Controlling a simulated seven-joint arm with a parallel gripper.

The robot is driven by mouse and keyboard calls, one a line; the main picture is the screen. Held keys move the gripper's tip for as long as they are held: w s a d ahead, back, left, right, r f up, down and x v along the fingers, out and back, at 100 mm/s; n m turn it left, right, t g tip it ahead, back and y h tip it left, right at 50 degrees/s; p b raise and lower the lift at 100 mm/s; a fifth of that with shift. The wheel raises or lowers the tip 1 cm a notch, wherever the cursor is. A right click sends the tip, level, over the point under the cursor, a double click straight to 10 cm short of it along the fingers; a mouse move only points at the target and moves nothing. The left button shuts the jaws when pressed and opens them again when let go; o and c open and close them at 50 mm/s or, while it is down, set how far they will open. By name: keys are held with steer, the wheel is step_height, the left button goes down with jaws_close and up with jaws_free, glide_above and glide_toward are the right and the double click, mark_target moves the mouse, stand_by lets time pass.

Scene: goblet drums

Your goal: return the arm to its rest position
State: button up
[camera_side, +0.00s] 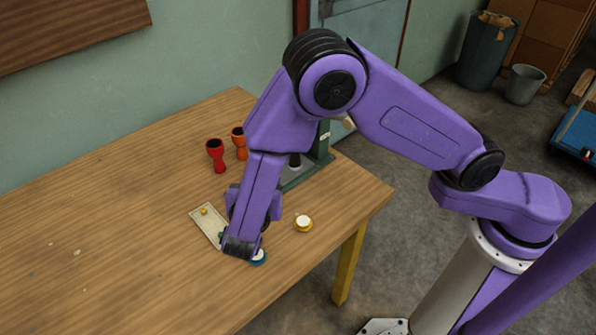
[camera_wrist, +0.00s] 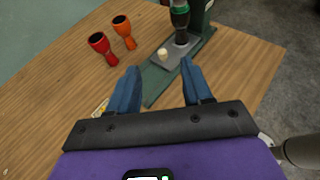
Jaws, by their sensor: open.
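My gripper (camera_wrist: 160,72) is open in the wrist view, with its two blue fingers apart and nothing held between them. In the side view it is mostly hidden by my own arm, low over the table. A red goblet drum (camera_side: 216,155) and an orange one (camera_side: 239,142) stand upright with dark tops on the table. The red drum (camera_wrist: 102,47) and the orange drum (camera_wrist: 124,31) also show in the wrist view, beyond the left finger and apart from it. A blue piece with a white top (camera_side: 258,257) lies beside my wrist. A similar yellow piece (camera_side: 304,223) lies to its right.
A green press (camera_wrist: 180,20) stands on a green base at the table's right end, beyond my fingers. A pale tray (camera_side: 199,217) with small pieces lies left of my wrist. The wooden table's (camera_side: 120,220) left side is largely clear. A wall stands behind.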

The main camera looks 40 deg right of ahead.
steer(key=s+d+r+m+g+y, duration=0.3)
steer(key=s+d+r+m+g, duration=0.35)
steer(key=d, duration=0.45)
steer(key=s+d+r+m+g+y, duration=0.1)
steer(key=s+d+r+m+y, duration=0.1)
steer(key=s, duration=0.7)
steer(key=s+d+r+m+g+y, duration=0.2)
steer(key=s+d+m+y, duration=0.3)
steer(key=s, duration=0.3)
steer(key=shift+s+d+r+m, duration=0.3)
steer(key=shift+s+d+m, duration=0.15)
steer(key=shift+d, duration=0.3)
